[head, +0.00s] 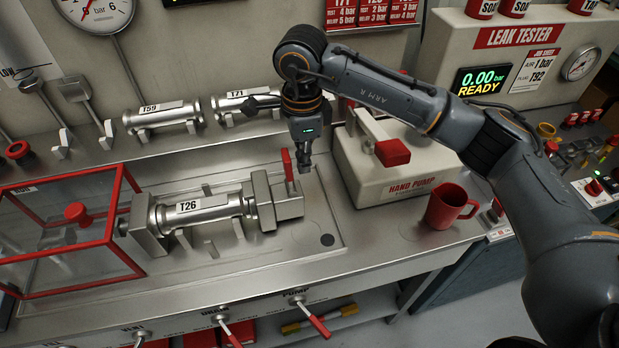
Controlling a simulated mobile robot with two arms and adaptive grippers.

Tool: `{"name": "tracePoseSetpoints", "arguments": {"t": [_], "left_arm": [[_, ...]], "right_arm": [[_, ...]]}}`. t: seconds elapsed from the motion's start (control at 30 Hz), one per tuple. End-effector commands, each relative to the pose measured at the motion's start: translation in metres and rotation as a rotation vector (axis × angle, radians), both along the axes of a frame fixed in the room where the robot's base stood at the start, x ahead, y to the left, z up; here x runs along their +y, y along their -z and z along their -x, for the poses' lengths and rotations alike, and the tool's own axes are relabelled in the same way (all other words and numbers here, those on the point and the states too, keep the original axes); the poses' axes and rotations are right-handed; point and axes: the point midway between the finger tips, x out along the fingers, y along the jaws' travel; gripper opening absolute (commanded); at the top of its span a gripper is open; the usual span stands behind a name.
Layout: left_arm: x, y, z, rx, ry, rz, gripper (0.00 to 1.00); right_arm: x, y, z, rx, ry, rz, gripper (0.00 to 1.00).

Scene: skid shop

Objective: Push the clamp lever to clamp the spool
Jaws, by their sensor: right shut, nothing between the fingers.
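The metal spool (202,213), labelled T26, lies between two grey end blocks on the bench fixture. The red-gripped clamp lever (287,167) stands nearly upright on the right end block (274,200). My right gripper (304,163) points down just to the right of the lever, with its fingers shut and empty. It is very close to the lever; I cannot tell whether they touch. My left gripper is out of view.
A red-framed clear guard (72,171) stands at the fixture's left end. The hand pump (385,165) and a red mug (450,206) are to the right. Spools T59 (163,116) and T71 (240,99) lie behind.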

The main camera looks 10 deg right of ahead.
Motion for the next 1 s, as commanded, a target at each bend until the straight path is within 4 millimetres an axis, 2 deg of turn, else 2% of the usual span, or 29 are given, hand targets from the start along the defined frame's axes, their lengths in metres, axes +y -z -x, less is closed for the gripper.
{"name": "tracePoseSetpoints", "arguments": {"t": [0.17,0.63,1.0], "left_arm": [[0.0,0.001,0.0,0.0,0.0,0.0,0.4],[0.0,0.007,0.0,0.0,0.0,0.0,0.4],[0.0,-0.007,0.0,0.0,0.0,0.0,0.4]], "right_arm": [[0.0,0.0,0.0,0.0,0.001,0.0,0.0],[-0.014,-0.002,0.0,-0.001,0.0,0.0,0.0],[-0.013,-0.029,-0.001,-0.002,0.0,-0.001,0.0]]}}
